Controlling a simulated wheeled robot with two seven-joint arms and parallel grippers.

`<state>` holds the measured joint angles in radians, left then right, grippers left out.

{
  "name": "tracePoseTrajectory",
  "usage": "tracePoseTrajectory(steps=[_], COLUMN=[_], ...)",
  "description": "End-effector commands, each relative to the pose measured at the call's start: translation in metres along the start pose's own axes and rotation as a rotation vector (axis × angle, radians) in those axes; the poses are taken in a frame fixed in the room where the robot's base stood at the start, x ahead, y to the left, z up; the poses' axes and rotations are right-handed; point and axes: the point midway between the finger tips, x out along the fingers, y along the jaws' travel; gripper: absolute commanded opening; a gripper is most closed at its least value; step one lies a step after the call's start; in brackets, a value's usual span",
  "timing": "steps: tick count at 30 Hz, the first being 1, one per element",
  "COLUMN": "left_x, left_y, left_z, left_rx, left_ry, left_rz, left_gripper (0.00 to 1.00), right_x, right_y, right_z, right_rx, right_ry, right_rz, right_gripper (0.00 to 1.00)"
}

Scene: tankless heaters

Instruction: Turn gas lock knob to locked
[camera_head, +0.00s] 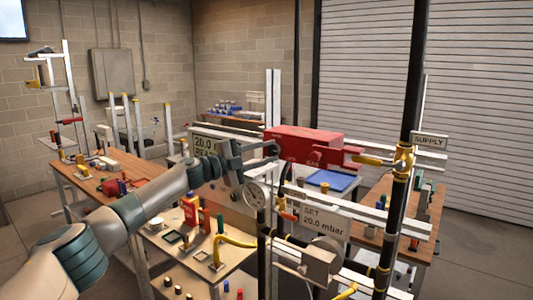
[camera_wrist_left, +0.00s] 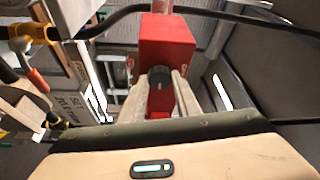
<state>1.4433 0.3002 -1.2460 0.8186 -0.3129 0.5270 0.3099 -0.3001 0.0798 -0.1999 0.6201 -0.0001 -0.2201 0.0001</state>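The red gas lock box (camera_head: 305,144) is fixed on the pipe frame right of centre in the head view. In the left wrist view it (camera_wrist_left: 167,45) stands straight ahead. The dark round gas lock knob (camera_wrist_left: 161,77) is on the box's near end face. My left gripper (camera_head: 268,155) is at that end of the box. In the left wrist view its two pale fingers (camera_wrist_left: 161,88) stand on either side of the knob and seem to touch it. The knob's marking and exact angle are too small to tell. My right gripper is not in view.
A black vertical pipe (camera_head: 410,100) with a brass valve and a yellow handle (camera_head: 370,160) stands right of the box. A pressure gauge (camera_head: 257,194) and the SET 20.0 mbar sign (camera_head: 323,219) are below. A wooden bench (camera_head: 140,168) with tools stands at left.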

Motion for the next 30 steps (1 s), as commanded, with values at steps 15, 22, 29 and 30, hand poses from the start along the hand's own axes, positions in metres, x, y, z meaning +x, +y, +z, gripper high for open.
tracePoseTrajectory(steps=[15,22,29,30], left_x=[-0.003,-0.019,-0.052,-0.058], left_y=[0.001,0.002,0.003,0.003], left_z=[0.001,0.002,0.002,0.002], left_rx=[-0.001,0.000,0.001,0.000], left_ry=[0.000,-0.001,0.000,-0.001], left_rz=[0.000,-0.001,-0.001,-0.001], left_gripper=[0.48,0.48,0.48,0.48], right_x=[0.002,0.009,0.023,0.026], right_y=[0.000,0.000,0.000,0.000], right_z=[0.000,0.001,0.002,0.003], right_rx=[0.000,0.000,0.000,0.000], right_ry=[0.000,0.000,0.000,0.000], right_rz=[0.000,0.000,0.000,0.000], right_gripper=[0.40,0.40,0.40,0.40])
